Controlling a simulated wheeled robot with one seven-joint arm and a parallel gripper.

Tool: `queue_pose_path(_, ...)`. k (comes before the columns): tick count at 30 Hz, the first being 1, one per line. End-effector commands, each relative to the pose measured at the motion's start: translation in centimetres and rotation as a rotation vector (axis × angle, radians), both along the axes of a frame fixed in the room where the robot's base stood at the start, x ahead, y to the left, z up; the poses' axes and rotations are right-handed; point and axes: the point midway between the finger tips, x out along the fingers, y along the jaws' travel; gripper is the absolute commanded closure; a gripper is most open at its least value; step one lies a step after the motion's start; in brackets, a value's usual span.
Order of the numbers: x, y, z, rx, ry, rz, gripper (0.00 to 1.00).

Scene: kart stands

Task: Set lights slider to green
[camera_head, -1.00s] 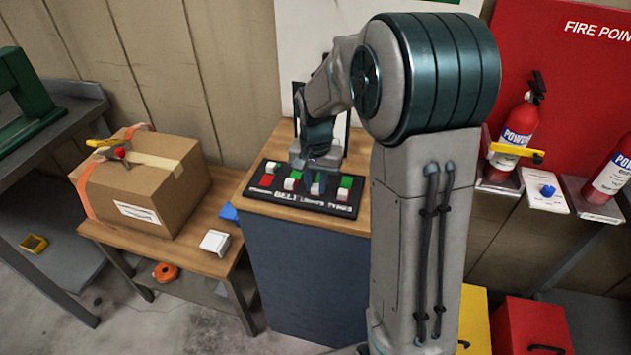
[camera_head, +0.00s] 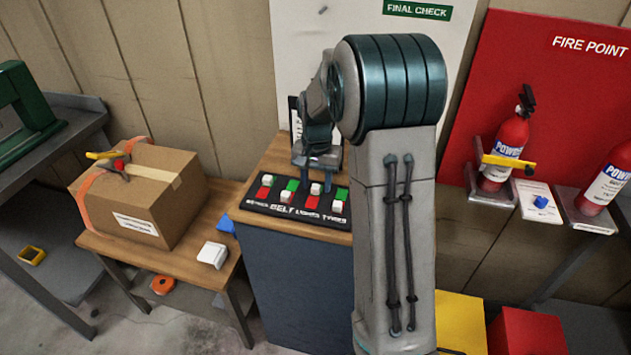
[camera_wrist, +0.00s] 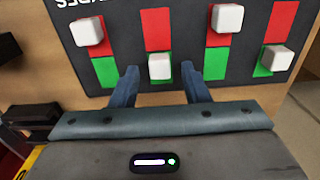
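The black slider panel (camera_head: 246,204) lies on the wooden top of a blue cabinet, with red and green patches and white knobs. The lights slider knob (camera_head: 316,188) is third from the left, over its green end, with its red patch bare nearer the label. In the wrist view, which shows the panel upside down, this knob (camera_wrist: 160,67) also sits on green. My gripper (camera_wrist: 160,72) is open, with one finger on each side of that knob and a visible gap to each. In the head view my gripper (camera_head: 318,180) is just behind the knob.
The belt knob (camera_head: 286,196) and tyres knob (camera_head: 337,208) are at red; the leftmost knob (camera_head: 267,180) is at green. A cardboard box (camera_head: 150,200) and a white block (camera_head: 212,254) are on the bench at left. Fire extinguishers (camera_head: 503,155) stand at right.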

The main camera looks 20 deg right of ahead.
Motion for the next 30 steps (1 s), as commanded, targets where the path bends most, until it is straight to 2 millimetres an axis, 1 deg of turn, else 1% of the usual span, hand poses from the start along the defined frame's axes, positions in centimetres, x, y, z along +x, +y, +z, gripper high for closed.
queue_pose_path(5, 0.0, 0.1, 0.2, 0.000, 0.001, 0.002, 0.58)
queue_pose_path(8, 0.0, 0.1, 1.1, -0.001, -0.001, 0.002, 0.58)
queue_pose_path(11, 0.0, 0.1, 2.8, -0.001, -0.003, 0.002, 0.58)
queue_pose_path(18, 0.0, 0.0, 8.4, -0.001, -0.004, 0.001, 0.58)
queue_pose_path(21, 0.0, 0.0, 10.4, -0.001, -0.003, 0.001, 0.58)
queue_pose_path(25, 0.0, 0.0, 12.4, -0.001, -0.001, 0.001, 0.58)
queue_pose_path(27, 0.0, 0.0, 13.1, -0.001, -0.002, 0.001, 0.58)
queue_pose_path(30, 0.0, 0.0, 13.6, 0.000, 0.000, 0.001, 0.58)
